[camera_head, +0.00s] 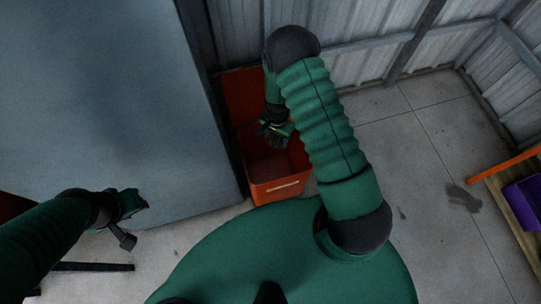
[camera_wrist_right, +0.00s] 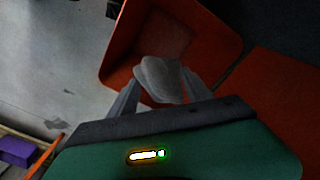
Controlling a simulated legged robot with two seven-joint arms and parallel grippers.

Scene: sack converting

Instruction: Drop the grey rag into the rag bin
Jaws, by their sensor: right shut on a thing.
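The rag bin (camera_head: 275,191) is an open orange-red box on the floor, beside the large grey panel. My right gripper (camera_head: 275,130) is over the bin's opening. In the right wrist view the grey rag (camera_wrist_right: 160,78) is a pale bunched cloth between the two fingers of the right gripper (camera_wrist_right: 160,92), which is shut on it. The bin's rim (camera_wrist_right: 222,28) and inside show beyond the rag. In the head view the rag cannot be made out. My left gripper (camera_head: 130,205) is above the grey panel's lower edge, away from the bin; its jaw opening is unclear.
A large grey-blue surface (camera_head: 120,90) fills the left, close to the bin. An orange panel (camera_head: 243,95) stands behind the bin. Corrugated walls (camera_head: 365,30) close the back. A purple crate (camera_head: 525,200) is at the right. The concrete floor (camera_head: 430,160) between is mostly clear, with dark stains.

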